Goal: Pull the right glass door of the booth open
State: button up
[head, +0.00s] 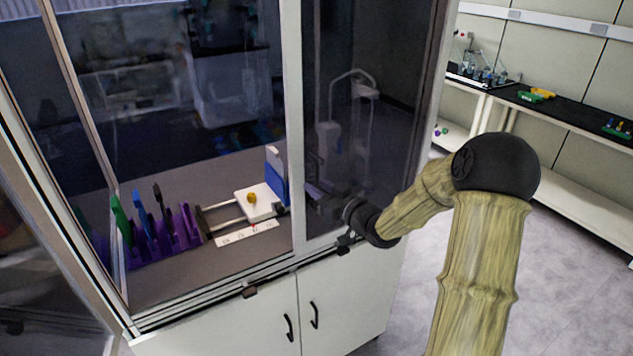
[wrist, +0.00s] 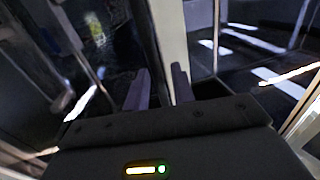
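The right glass door (head: 352,70) of the booth is a tall dark pane; it looks shut or nearly so, and any small gap is hard to make out. A pale upright post (head: 291,110) stands at its left edge. My gripper (head: 312,194) is at that edge, at about mid-lower height of the pane. In the wrist view its two fingers (wrist: 160,88) stand a little apart, with a dark upright strip running between them. I cannot tell whether they press on it. My arm hides the lower right of the door.
Through the left pane, a purple rack (head: 165,240) with coloured tools and a white device (head: 260,203) show on the booth's deck. White cabinet doors with black handles (head: 290,328) are below. Open floor (head: 570,270) lies at right, before a black-topped bench (head: 560,112).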

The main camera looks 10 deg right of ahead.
jog(key=shift+w+a, duration=0.15)
jog(key=shift+w, duration=0.15)
grip_shut()
